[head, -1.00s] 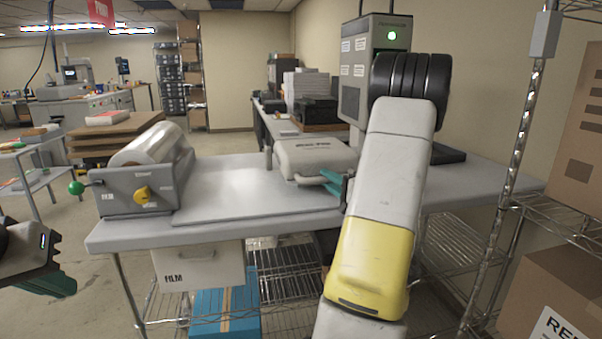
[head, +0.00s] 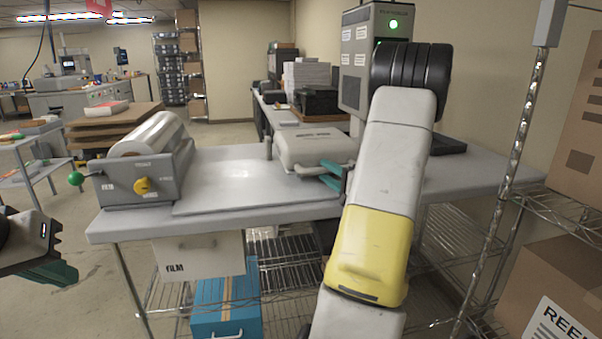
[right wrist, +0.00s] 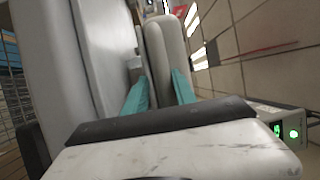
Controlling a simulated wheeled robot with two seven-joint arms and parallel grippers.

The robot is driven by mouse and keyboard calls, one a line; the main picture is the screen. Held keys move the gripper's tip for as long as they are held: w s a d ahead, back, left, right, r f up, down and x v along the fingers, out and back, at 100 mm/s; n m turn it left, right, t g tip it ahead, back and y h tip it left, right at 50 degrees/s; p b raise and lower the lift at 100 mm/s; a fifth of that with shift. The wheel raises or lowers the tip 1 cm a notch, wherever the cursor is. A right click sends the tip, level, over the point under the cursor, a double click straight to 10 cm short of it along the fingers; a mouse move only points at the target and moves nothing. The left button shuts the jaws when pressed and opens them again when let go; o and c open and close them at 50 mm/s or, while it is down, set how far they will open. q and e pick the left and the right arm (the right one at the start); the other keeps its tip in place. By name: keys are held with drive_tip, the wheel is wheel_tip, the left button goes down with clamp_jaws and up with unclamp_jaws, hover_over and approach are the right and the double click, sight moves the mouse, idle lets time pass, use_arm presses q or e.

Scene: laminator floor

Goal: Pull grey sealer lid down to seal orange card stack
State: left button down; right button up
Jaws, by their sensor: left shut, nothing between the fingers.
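The grey sealer (head: 318,145) with its rounded lid sits on the table behind my right forearm. The lid looks low, but I cannot tell whether it is fully down. My right gripper (head: 332,173) is at the sealer's front right, its teal fingers apart. In the right wrist view, the fingers (right wrist: 160,90) stand apart at the near end of a grey rounded slab (right wrist: 166,45), seemingly the lid; contact is unclear. My left gripper (head: 58,272) is shut and empty, left of the table. No orange card stack is visible; the lid or my arm may hide it.
A film roll unit (head: 140,178) with a yellow knob and green ball handle stands at the table's left. A grey machine (head: 375,60) with a green light stands behind my right arm. A wire shelf post (head: 515,150) and boxes are at right. The table (head: 235,185) middle is clear.

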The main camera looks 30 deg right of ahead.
drive_tip(key=s+d, duration=0.1)
drive_tip(key=s, duration=0.6)
drive_tip(key=shift+s+f, duration=0.35)
drive_tip(key=shift+f, duration=0.05)
drive_tip(key=shift+d, duration=0.1)
